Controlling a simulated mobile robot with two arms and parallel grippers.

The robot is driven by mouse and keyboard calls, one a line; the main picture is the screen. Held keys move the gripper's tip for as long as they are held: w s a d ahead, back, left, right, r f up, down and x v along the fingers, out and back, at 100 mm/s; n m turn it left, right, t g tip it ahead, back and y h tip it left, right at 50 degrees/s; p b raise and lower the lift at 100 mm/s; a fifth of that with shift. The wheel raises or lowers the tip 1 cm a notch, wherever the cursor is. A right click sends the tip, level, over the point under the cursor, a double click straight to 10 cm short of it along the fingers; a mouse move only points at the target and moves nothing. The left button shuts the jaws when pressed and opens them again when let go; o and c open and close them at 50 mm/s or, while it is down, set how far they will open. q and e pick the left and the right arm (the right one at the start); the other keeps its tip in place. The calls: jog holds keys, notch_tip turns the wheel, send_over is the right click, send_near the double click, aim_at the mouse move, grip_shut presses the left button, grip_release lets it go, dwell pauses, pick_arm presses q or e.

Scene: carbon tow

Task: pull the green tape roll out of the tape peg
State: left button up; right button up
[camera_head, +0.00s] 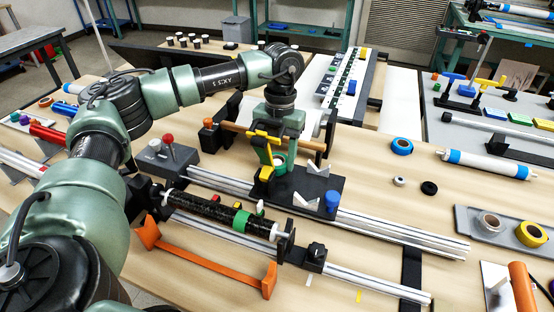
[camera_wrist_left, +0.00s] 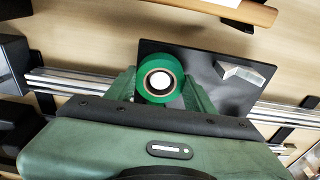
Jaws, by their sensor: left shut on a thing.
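The green tape roll (camera_wrist_left: 147,70) sits between the fingers of my left gripper (camera_wrist_left: 160,90) in the left wrist view, seen end-on. A pale disc with a dark ring around it shows in its centre; I cannot tell whether this is the tape peg's end. In the head view, my left gripper (camera_head: 274,168) points down over the dark plate (camera_head: 318,184) on the rails, shut on the roll (camera_head: 281,158). The fingers partly hide the roll, and any peg beneath it is hidden. My right gripper is not in view.
A brown rod (camera_head: 235,128) runs close behind the gripper. A blue tape roll (camera_head: 402,146) lies on open table further right.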

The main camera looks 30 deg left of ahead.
pick_arm(q)
notch_tip(320, 180, up, 7)
jog(key=shift+r+b, duration=0.1)
jog(key=shift+b, duration=0.3)
jog(key=w+d+r, duration=0.1)
jog(key=w+d, duration=0.1)
jog(key=d, duration=0.6)
jog(key=w+d+r, duration=0.1)
jog(key=w+d, duration=0.1)
jog(key=d, duration=0.7)
jog(key=shift+d+r, duration=0.25)
jog(key=shift+r, duration=0.05)
jog(key=shift+w+r+p, duration=0.1)
jog(key=shift+w+p, duration=0.05)
jog(key=shift+p, duration=0.15)
jog(key=shift+r+p, duration=1.15)
jog(key=shift+r, duration=0.25)
notch_tip(320, 180, up, 3)
jog(key=p, duration=0.2)
jog(key=shift+p, duration=0.3)
